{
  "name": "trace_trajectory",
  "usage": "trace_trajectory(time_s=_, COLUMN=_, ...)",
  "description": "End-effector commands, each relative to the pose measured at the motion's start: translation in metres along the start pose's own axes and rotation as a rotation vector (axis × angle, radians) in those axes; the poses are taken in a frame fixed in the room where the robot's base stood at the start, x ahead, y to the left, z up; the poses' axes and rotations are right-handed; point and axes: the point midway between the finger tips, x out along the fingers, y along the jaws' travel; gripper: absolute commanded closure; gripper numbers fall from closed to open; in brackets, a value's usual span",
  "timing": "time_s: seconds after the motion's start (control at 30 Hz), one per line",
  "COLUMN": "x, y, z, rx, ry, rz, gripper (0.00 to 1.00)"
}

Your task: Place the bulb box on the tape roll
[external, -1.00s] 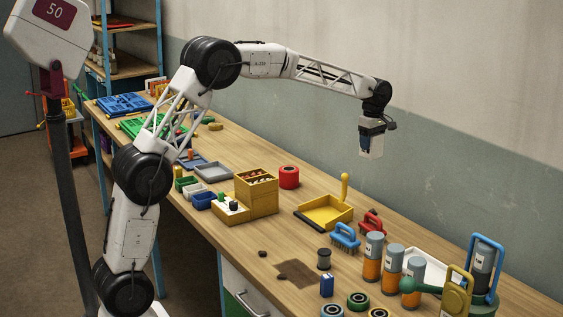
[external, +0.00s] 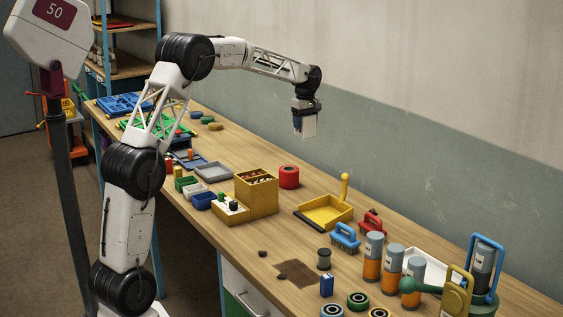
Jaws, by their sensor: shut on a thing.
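My gripper (external: 304,108) is high above the bench in the external view, pointing down. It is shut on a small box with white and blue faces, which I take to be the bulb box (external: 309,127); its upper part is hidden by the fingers. A red roll with a dark centre (external: 289,177), likely the tape roll, lies on the bench well below the box and slightly to its left. Flat ring-shaped rolls, a green one (external: 358,301) and a blue one (external: 332,311) among them, lie at the front edge.
A yellow bin (external: 257,196) stands beside the red roll. A yellow dustpan (external: 325,212), a blue brush (external: 345,237) and several orange-grey cans (external: 373,258) stand to the right. A small blue box (external: 327,285) stands near the front. The air around the held box is clear.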

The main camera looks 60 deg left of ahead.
Motion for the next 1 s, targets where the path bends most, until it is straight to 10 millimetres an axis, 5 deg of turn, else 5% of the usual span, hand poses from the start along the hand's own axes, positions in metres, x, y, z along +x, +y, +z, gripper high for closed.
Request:
trace_trajectory(time_s=0.33, x=0.000, y=-0.031, z=-0.069, rx=0.023, ry=0.000, rz=0.000, gripper=0.59)
trace_trajectory(time_s=0.6, x=0.043, y=-0.029, z=-0.065, rx=0.024, ry=0.000, rz=0.000, gripper=0.59)
trace_trajectory(time_s=1.0, x=0.050, y=-0.029, z=-0.065, rx=0.024, ry=0.000, rz=0.000, gripper=0.59)
